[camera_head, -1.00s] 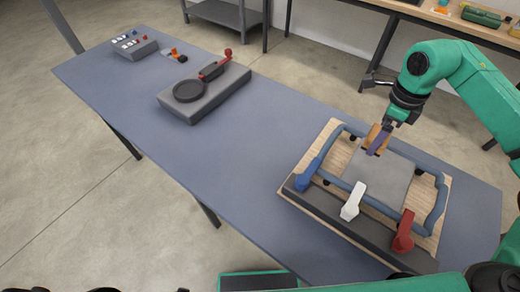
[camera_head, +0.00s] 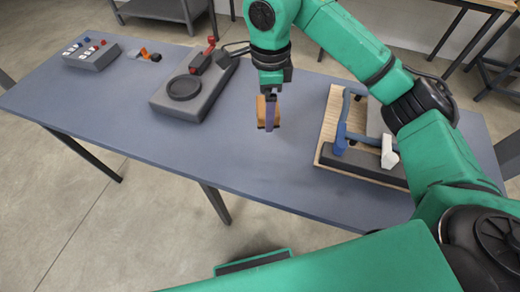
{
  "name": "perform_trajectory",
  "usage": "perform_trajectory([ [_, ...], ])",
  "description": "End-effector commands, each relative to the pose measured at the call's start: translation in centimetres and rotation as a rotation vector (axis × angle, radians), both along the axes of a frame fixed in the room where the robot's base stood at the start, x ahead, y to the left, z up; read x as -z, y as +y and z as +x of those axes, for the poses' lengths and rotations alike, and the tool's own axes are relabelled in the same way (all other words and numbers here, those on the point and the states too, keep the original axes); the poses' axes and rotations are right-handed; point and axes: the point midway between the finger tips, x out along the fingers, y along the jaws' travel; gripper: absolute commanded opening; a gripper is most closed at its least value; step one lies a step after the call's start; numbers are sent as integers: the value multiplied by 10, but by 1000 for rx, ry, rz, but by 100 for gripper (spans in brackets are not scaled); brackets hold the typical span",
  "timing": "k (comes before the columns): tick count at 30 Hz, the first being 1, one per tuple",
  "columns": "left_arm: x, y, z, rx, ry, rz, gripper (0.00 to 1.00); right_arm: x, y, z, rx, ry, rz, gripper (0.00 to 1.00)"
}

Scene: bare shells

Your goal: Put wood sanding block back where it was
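The wood sanding block (camera_head: 261,111) is a small orange-brown block in the middle of the head view. My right gripper (camera_head: 270,118) is around it, with a purplish finger across its front, and appears shut on it. The block is over the bare middle of the blue-grey table (camera_head: 215,160); I cannot tell for sure whether it touches the top. It is left of the wooden board (camera_head: 327,150), which carries a grey plate (camera_head: 375,118) and a blue tube frame (camera_head: 342,120). My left gripper is not in view.
A grey station with a round dark dish (camera_head: 184,88) and a red lever (camera_head: 210,45) stands left of the block. A grey switch box (camera_head: 92,54) and a small orange-and-black item (camera_head: 145,54) lie farther left. Blue and white (camera_head: 389,152) handles rise from the board.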

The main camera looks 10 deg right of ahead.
Motion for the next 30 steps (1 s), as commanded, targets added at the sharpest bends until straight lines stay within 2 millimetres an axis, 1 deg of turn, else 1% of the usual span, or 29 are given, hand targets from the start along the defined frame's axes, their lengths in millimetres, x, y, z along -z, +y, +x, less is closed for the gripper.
perform_trajectory([
  [1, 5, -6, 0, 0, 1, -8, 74, 22, 1, -2, -2, 10, 3, 38],
  [3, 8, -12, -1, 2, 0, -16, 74, 46, 1, -2, -1, 11, 4, 38],
  [4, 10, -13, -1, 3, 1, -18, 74, 56, 1, -3, -1, 9, 5, 38],
  [5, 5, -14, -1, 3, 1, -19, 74, 62, 1, -2, 0, 9, 3, 38],
  [6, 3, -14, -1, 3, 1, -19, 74, 75, 0, -2, 1, 9, 3, 38],
  [9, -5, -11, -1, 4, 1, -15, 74, 101, 0, -2, 2, 6, 1, 38],
  [10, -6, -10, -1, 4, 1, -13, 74, 107, 0, -2, 1, 5, 1, 38],
  [14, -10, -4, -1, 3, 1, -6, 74, 127, 0, -1, 2, 3, 1, 38],
  [19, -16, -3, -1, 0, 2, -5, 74, 157, -1, -1, 2, 3, 1, 38],
  [21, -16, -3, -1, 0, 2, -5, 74, 162, 0, 0, 1, 0, 1, 38],
  [26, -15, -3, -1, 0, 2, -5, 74, 162, -1, 0, 0, -1, 1, 38],
  [29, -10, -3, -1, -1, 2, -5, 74, 166, -1, 0, 1, -2, 0, 38],
  [30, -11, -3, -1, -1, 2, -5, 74, 165, -1, 0, 1, -1, 0, 97],
])
